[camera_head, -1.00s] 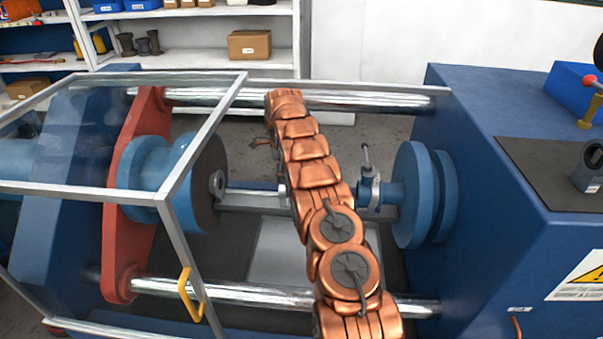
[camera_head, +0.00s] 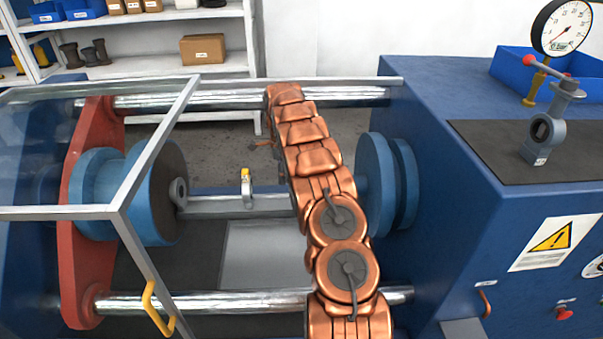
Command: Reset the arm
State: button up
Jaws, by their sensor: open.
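My copper-coloured arm runs up the middle of the head view, from the bottom edge to its far end over the rear rail. A small brown and dark part, most likely my gripper (camera_head: 264,144), sticks out left of the arm near its far end. It is open, and nothing shows in it. Most of it is hidden behind the arm. A small ring-shaped fitting with a yellow top (camera_head: 247,187) stands on the middle bar, left of the arm and apart from it. The blue valve with an upright lever is not visible; the arm covers that stretch.
A blue machine housing (camera_head: 440,210) with a gauge (camera_head: 561,27) and a grey ring fitting (camera_head: 545,132) stands right. A framed clear guard (camera_head: 150,150) with a yellow handle (camera_head: 156,308) stands left. Steel rails (camera_head: 230,303) cross below the arm. Shelves (camera_head: 150,66) stand behind.

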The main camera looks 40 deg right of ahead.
jog(key=s+d, duration=0.4)
jog(key=d, duration=0.1)
jog(key=shift+s, duration=0.15)
